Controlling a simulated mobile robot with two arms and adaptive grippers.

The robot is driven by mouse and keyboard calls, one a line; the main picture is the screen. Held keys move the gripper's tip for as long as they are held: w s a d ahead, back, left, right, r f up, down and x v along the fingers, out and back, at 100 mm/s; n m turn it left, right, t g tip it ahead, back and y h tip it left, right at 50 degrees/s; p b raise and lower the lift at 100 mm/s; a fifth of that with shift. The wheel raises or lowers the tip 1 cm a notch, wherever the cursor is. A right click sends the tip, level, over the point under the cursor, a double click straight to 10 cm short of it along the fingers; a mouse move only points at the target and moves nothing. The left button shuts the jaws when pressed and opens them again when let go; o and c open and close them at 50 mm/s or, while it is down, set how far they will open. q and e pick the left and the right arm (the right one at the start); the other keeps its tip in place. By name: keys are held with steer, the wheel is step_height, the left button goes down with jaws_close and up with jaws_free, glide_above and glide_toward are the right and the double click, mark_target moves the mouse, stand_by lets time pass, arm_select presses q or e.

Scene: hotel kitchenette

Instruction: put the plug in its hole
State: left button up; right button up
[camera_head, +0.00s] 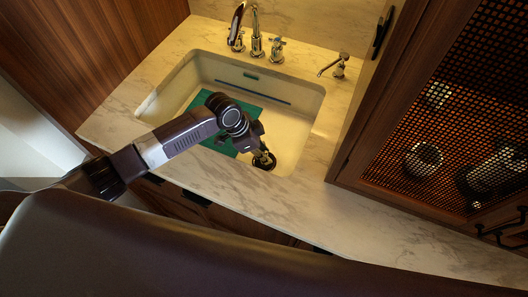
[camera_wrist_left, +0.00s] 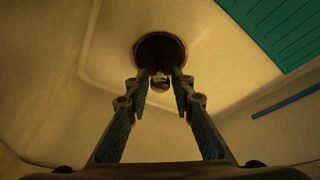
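My left gripper (camera_head: 262,158) reaches down into the sink from the left, over the dark round drain hole (camera_head: 268,166) near its front right. In the left wrist view, its two fingers (camera_wrist_left: 162,82) come close together on either side of a small shiny knob, which appears to be the top of the plug (camera_wrist_left: 160,84). My right gripper is not in view.
A green ribbed mat (camera_head: 246,106) lies in the pale sink (camera_head: 296,128), left of the hole; it also shows in the left wrist view (camera_wrist_left: 285,28). A blue stick (camera_head: 266,95) lies behind it. The faucet (camera_head: 256,43) stands at the back. A cabinet (camera_head: 350,170) is at right.

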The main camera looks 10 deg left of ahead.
arm_select(q)
steer(key=shift+o, duration=0.9)
steer(key=shift+r, duration=0.25)
steer(key=b+v, duration=0.1)
steer(key=v, duration=1)
steer(key=shift+r, duration=0.4)
